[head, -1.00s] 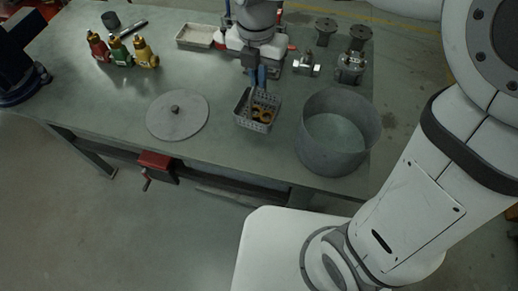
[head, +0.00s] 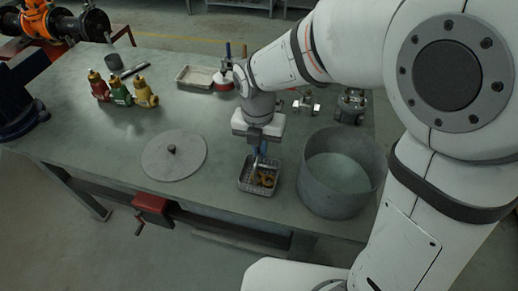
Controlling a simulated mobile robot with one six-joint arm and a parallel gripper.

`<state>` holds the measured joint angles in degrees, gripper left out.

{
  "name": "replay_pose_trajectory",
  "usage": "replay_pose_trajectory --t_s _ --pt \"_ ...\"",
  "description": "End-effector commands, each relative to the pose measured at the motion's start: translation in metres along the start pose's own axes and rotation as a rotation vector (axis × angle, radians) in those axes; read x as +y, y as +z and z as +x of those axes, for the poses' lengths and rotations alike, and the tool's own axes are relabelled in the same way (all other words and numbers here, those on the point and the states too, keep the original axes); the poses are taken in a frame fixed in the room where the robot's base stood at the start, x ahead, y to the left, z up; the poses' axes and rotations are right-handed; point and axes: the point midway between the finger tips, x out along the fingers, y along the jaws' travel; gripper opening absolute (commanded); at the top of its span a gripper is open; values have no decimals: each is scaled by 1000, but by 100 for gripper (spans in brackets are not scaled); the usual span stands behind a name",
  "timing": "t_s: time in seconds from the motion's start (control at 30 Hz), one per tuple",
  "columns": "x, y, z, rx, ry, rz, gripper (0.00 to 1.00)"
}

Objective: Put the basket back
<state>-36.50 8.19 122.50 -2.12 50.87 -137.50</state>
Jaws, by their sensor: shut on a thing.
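A small grey wire basket (head: 258,189) is on or just above the table near its front edge, between a round lid and a large grey tub. Orange-brown rings (head: 264,180) lie inside it. My gripper (head: 261,155) points down over the basket, with its blue fingers shut on the basket's upright handle. The handle is partly hidden by the fingers. I cannot tell whether the basket's bottom touches the table.
The open grey tub (head: 342,172) stands right of the basket. The round lid (head: 174,155) lies to the left. The table (head: 90,135) is clear at left front.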

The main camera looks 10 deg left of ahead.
Motion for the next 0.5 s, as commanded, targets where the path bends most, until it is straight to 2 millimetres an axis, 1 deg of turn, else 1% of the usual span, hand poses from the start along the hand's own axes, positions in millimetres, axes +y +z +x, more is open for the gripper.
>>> replay_pose_trajectory --t_s 0.03,0.1,0.3,0.43,0.47,0.5 --pt "0 0 5 0 0 0 0" --pt "0 0 7 -1 0 0 0" --pt "1 0 7 -1 1 0 0" --pt "1 0 11 -1 1 -1 0" --pt "1 0 10 -1 0 -1 8" --pt "1 0 10 -1 0 -1 11"
